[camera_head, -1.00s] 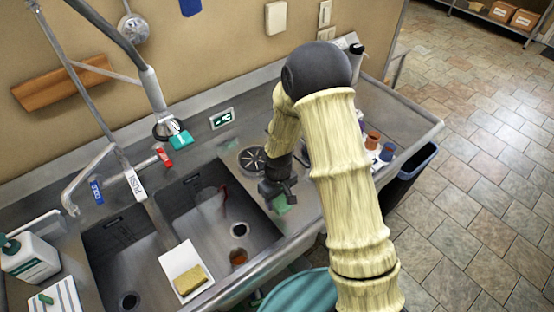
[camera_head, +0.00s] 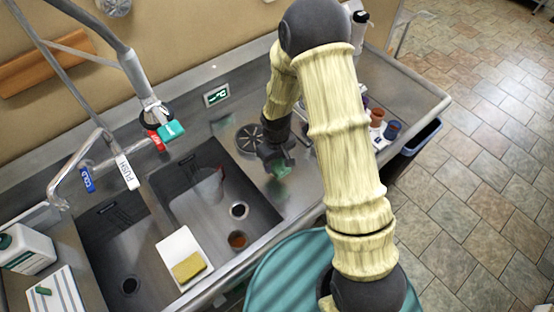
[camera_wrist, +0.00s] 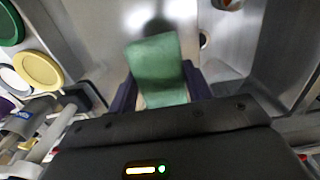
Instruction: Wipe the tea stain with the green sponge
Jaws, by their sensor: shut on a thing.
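The green sponge (camera_head: 281,169) is a small block held at the tip of my gripper (camera_head: 277,157), over the steel drainboard right of the sink basins. In the wrist view the sponge (camera_wrist: 157,66) sits between the two purple fingers of my gripper (camera_wrist: 160,88), which is shut on it. I cannot tell whether the sponge touches the steel. A reddish-brown mark (camera_head: 221,178) shows inside the right basin; I cannot tell whether it is the tea stain. The steel under the sponge is hidden.
A white tray (camera_head: 174,246) with a yellow sponge (camera_head: 189,267) lies across the basins. A brown round cup (camera_head: 237,240) is in the right basin. Small cups (camera_head: 391,130) stand right of my arm. The faucet (camera_head: 90,160) and hanging sprayer (camera_head: 146,95) rise at the left.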

